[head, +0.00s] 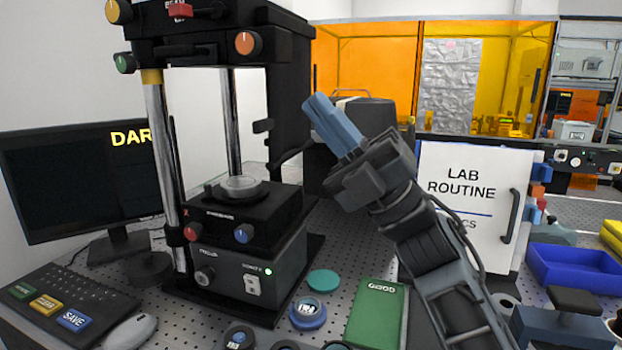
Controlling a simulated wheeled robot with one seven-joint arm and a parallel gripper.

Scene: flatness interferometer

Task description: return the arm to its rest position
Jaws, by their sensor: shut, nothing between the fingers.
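My gripper (322,112) is at the end of my raised arm (420,225), near the middle of the head view. Its blue fingers are together, with nothing between them, and point up and to the left. The lower arm runs down to the bottom edge.
The interferometer base (250,270) carries knobs and a round glass piece (242,186). A monitor (75,180) and keyboard (70,305) are left. A green book (376,312), a "LAB ROUTINE" sign (470,200) and a blue bin (575,268) surround my arm.

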